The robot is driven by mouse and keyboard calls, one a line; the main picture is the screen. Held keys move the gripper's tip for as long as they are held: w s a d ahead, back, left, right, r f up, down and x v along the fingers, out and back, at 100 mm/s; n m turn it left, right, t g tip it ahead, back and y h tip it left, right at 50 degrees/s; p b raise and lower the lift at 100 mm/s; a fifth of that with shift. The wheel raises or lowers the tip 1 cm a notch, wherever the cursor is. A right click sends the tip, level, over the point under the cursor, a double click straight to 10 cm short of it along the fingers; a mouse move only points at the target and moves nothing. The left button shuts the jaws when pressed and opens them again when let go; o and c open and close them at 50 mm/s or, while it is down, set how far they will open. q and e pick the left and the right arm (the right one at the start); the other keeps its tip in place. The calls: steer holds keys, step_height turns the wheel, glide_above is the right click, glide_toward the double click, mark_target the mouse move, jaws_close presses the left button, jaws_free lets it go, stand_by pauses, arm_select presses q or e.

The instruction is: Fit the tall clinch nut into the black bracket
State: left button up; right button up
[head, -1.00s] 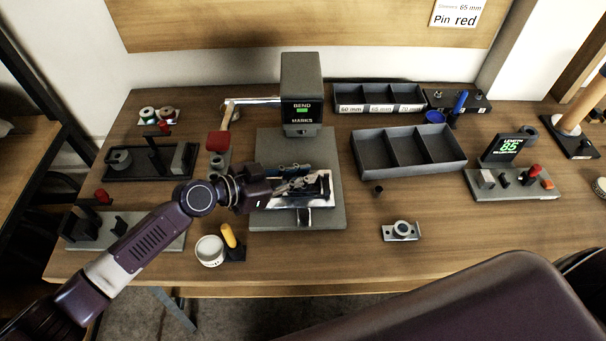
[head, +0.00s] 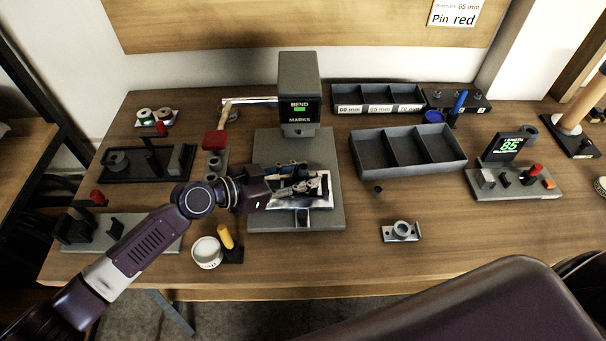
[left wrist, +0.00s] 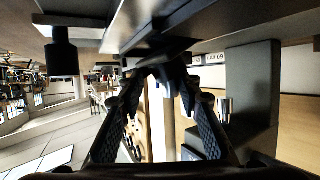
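My left gripper (head: 318,186) is over the grey base of the bending press in the head view, fingers pointing right, beside a shiny metal plate (head: 290,216). In the left wrist view its two fingers (left wrist: 163,68) lean together towards a dark flat part; I cannot tell whether they grip it. I cannot clearly make out the black bracket, which may be hidden by the gripper. A small dark cylinder (head: 378,190) stands on the table, and a silver flanged piece (head: 402,231) lies nearer; I cannot tell whether either is the tall clinch nut. My right gripper is out of view.
The press head (head: 299,90) stands behind my left gripper. A three-compartment tray (head: 462,162) and a length gauge (head: 515,184) are to the right. A white cup (head: 207,253) is near the front edge.

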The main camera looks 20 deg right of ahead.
arm_select(q)
steer(key=shift+s+a+f, duration=0.25)
steer(key=shift+a+f, duration=0.05)
steer(key=shift+f, duration=0.4)
steer(key=shift+r+p, duration=0.2)
steer(key=shift+p, duration=0.15)
steer(key=shift+a+r+p, duration=0.1)
steer(key=shift+r+p, duration=0.55)
steer(key=shift+p, duration=0.3)
steer(key=shift+a+b, duration=0.7)
steer(key=shift+a, duration=0.2)
steer(key=v, duration=0.3)
steer(key=b+v, duration=0.1)
steer(key=v, duration=0.2)
steer(key=b+v, duration=0.1)
steer(key=v, duration=0.2)
steer(key=shift+d+r, duration=0.1)
steer(key=shift+r, duration=0.3)
steer(key=shift+s+a+r, duration=0.15)
steer(key=shift+a+r, duration=0.15)
steer(key=shift+r, duration=0.05)
